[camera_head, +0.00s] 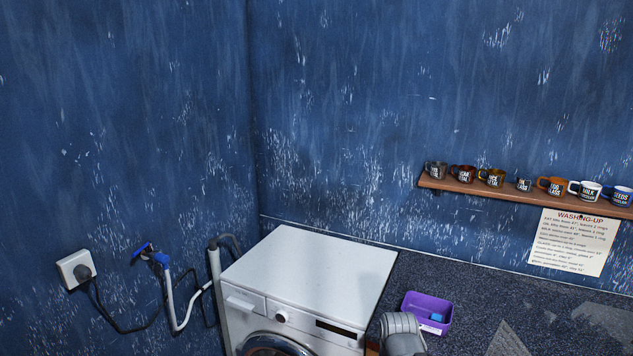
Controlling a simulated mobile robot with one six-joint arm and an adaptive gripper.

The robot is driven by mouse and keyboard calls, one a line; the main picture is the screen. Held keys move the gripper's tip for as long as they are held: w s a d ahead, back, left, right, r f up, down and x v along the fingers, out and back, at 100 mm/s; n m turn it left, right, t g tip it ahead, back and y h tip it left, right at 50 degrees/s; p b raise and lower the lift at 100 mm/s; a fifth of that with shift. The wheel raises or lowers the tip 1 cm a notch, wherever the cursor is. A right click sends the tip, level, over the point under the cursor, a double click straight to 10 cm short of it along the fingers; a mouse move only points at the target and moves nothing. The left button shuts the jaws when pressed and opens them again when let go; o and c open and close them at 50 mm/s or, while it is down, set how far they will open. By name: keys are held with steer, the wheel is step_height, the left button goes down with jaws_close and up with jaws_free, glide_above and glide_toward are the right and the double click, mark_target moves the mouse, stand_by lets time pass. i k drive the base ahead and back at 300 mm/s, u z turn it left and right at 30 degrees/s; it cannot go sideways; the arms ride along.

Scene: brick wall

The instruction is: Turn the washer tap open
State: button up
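The washer tap (158,258) is on the left wall, with a blue lever handle (142,248) pointing up and to the left of its body. A pale hose (172,303) runs down from the tap and curves up toward the washer. The white washing machine (310,270) stands in the corner, right of the tap. A grey rounded part of my arm (401,335) shows at the bottom edge, right of the washer and far from the tap. My gripper's fingers are not in view.
A wall socket (76,270) with a black plug and cable is left of the tap. A grey standpipe (216,280) stands between tap and washer. A purple tub (426,312) sits on the dark counter (470,290). A shelf (520,194) of mugs hangs above a paper notice (572,242).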

mark_target(148, 243)
steer(key=u, duration=1.4)
steer(key=k, duration=0.65)
steer(key=z, duration=0.4)
steer(key=i, duration=1.45)
steer(key=u, duration=0.2)
